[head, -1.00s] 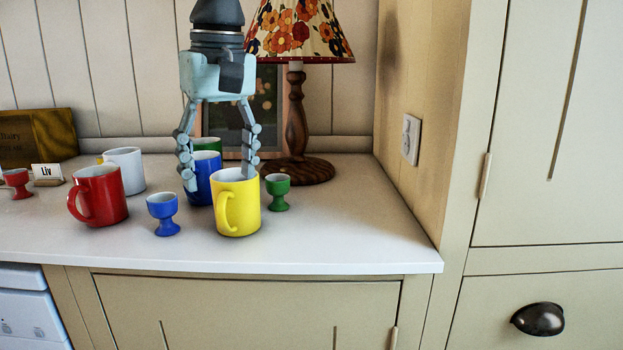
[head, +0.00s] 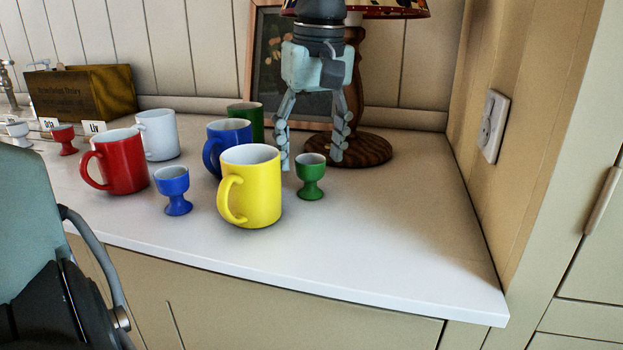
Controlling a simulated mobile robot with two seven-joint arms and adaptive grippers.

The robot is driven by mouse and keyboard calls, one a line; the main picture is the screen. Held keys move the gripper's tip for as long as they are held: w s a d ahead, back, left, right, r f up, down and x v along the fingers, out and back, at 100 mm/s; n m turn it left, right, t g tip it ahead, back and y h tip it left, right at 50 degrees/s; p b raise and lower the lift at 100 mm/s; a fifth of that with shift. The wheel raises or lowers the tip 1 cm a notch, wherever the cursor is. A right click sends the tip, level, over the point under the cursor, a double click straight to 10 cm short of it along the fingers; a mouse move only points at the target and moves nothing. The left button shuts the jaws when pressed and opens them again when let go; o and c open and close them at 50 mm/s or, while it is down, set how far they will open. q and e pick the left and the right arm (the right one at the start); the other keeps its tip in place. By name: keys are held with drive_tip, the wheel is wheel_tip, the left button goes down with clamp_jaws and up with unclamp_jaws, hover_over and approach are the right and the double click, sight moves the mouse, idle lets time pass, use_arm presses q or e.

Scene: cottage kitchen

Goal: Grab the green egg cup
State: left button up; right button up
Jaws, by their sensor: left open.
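The green egg cup (head: 311,178) stands upright on the white counter, just right of the yellow mug (head: 256,192). My left gripper (head: 311,160) hangs from above, fingers pointing down. It is open, with one fingertip on each side of the cup's rim in the picture. The left fingertip is close to the yellow mug's right edge. Nothing is between the fingers except possibly the cup's upper part; I cannot tell their depth or whether they touch it. My right gripper cannot be made out.
A blue mug (head: 228,140), green mug (head: 247,118), red mug (head: 121,168) and white mug (head: 158,135) stand to the left, with a blue egg cup (head: 173,188). The lamp's wooden base (head: 365,152) is behind the gripper. The counter (head: 410,225) is clear at front right.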

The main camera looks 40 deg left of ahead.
use_arm(q)
drive_tip(key=shift+w+a+f, duration=0.1)
drive_tip(key=shift+a+f, duration=0.05)
drive_tip(key=shift+f, duration=0.55)
drive_tip(key=shift+a+f, duration=0.1)
drive_tip(key=shift+f, duration=0.55)
drive_tip(key=c, duration=1.3)
